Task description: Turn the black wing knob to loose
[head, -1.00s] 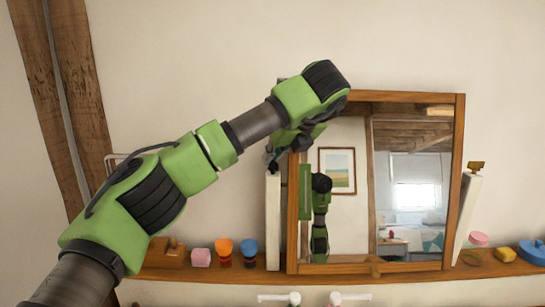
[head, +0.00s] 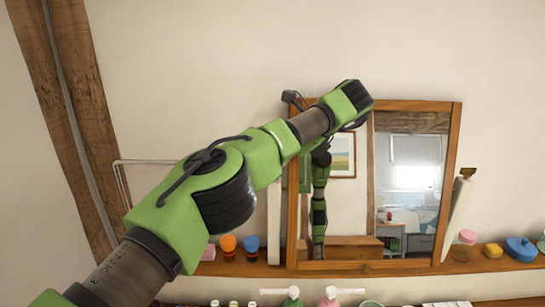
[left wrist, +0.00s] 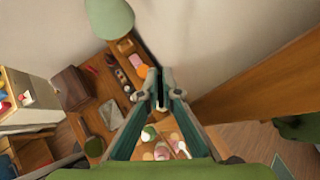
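A small black piece (head: 291,97) shows at the upper left corner of the wood-framed mirror (head: 457,150) in the head view. I cannot tell whether it is the wing knob, and its shape is too small to read. My left arm crosses in front of the mirror's upper part; its wrist is near the top edge and hides most of the gripper. In the left wrist view my left gripper (left wrist: 160,82) has its fingertips slightly apart, with no clear object held between them. No knob is recognisable in that view. My right gripper is not in view.
A white post (head: 273,225) stands left of the mirror, its top hidden by my arm. Another post (head: 461,205) on the right carries a brown top piece. The wooden shelf (head: 350,267) below holds cups (head: 228,243) and a blue object (head: 520,249).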

